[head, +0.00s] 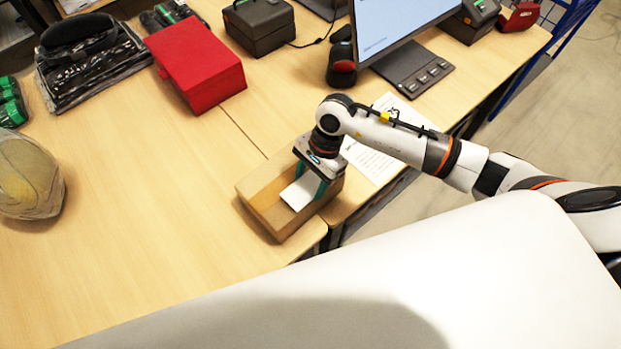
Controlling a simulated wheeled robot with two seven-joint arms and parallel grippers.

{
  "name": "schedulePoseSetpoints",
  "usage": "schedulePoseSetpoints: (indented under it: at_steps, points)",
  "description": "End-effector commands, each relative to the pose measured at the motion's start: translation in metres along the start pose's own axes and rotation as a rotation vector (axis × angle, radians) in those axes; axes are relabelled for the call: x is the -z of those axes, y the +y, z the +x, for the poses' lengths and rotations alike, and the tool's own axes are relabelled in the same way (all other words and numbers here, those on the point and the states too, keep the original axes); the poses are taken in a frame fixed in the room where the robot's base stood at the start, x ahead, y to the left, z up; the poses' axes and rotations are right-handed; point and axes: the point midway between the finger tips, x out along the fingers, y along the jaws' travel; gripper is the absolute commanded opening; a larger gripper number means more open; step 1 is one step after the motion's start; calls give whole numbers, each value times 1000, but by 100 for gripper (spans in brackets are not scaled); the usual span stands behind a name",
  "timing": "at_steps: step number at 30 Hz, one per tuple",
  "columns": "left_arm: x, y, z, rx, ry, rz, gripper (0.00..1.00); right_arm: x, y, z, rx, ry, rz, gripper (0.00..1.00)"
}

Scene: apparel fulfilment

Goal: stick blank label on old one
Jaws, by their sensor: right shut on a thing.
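A brown cardboard box (262,207) lies on the wooden table near its front edge. My right gripper (311,184) comes down over the right part of the box. Its two teal fingers are shut on a small white blank label (298,194). The label is at the box's top; I cannot tell whether it touches the box. No old label can be made out; the gripper and the white label cover part of the box top. My left gripper is not in view.
A printed sheet (372,160) lies behind my right wrist. A red box (197,68), a dark box (259,24), a scanner (341,66), a monitor (400,22) and a keypad (413,72) stand farther back. A wrapped item (28,178) lies far left. The table left of the box is clear.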

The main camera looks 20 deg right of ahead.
Motion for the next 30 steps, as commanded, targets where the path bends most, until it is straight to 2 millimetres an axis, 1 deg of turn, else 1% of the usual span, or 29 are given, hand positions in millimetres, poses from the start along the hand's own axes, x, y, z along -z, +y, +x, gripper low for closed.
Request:
schedulePoseSetpoints:
  at_steps: [5, 13, 14, 15, 18, 23, 24, 26, 27, 28, 30]
  points:
    - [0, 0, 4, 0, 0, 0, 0, 0, 0, -1, -1, 0, -1, 46]
    - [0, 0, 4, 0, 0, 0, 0, 0, 0, -2, 0, 0, 0, 46]
    - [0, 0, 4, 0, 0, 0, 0, 0, 0, -2, 0, 0, 0, 58]
    - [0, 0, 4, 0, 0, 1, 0, 0, 0, -2, 0, 0, 0, 65]
    - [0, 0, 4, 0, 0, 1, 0, 0, 0, -2, 0, 0, 0, 79]
    - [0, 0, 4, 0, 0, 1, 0, 0, 0, -1, 0, 0, 0, 79]
    - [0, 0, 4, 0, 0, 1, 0, 0, 0, -1, 0, 0, 0, 80]
    - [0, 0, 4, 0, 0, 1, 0, 0, 0, -1, 0, 0, 0, 90]
    - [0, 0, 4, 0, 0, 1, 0, 0, 0, -1, 0, 0, 0, 97]
    - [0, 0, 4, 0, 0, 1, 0, 0, 0, -1, 0, 0, 0, 100]
    - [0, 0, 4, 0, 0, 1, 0, 0, 0, -1, 0, 0, 0, 100]
